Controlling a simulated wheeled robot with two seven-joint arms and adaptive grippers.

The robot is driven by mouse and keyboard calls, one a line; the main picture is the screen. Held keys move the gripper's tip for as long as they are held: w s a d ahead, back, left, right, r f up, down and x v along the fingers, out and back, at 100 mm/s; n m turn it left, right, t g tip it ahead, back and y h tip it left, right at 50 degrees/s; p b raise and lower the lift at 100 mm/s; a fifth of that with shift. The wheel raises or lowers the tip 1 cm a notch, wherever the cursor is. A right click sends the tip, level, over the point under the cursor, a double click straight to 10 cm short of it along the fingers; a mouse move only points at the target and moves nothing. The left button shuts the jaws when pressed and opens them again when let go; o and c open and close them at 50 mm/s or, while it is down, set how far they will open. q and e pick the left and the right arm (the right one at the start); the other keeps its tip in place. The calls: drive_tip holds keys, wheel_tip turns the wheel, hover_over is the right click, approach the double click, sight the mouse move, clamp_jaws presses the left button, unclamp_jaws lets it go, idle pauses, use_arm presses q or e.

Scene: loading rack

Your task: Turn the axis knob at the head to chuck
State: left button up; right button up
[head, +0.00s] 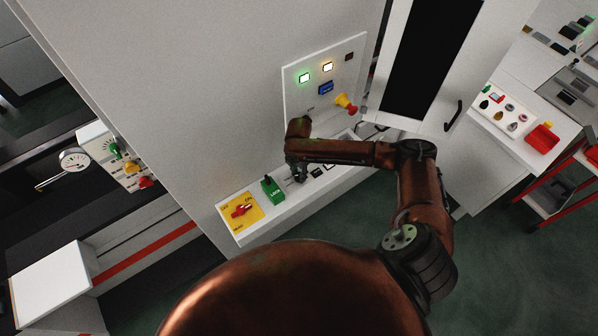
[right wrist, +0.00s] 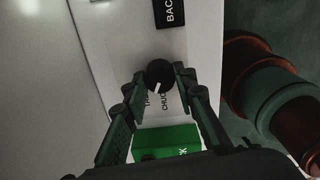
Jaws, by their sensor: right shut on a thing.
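The axis knob (right wrist: 160,74) is a small round black knob with a white pointer line, on a white panel strip. Its pointer faces down and slightly left in the right wrist view, toward two partly hidden labels, one reading CHUCK. I cannot tell exactly which label it meets. My right gripper (right wrist: 161,82) has one finger on each side of the knob and is shut on it. In the head view my right gripper (head: 297,179) reaches down to the strip, and my arm hides the knob. My left gripper is not in view.
A green LOCK block (head: 272,189) sits close to the gripper, then a yellow plate with a red switch (head: 241,210). Above stands a panel with lit buttons (head: 305,77) and a red-yellow stop knob (head: 346,103). A machine door (head: 452,115) is to the right.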

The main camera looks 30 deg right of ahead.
drive_tip(key=shift+n+p, duration=0.75)
drive_tip(key=shift+n, duration=0.45)
drive_tip(key=shift+n+p, duration=0.55)
drive_tip(key=shift+n, duration=0.85)
drive_tip(key=shift+f, duration=0.1)
drive_tip(key=o, duration=1.2)
drive_tip(key=shift+c, duration=0.2)
wheel_tip(320, 180, up, 12)
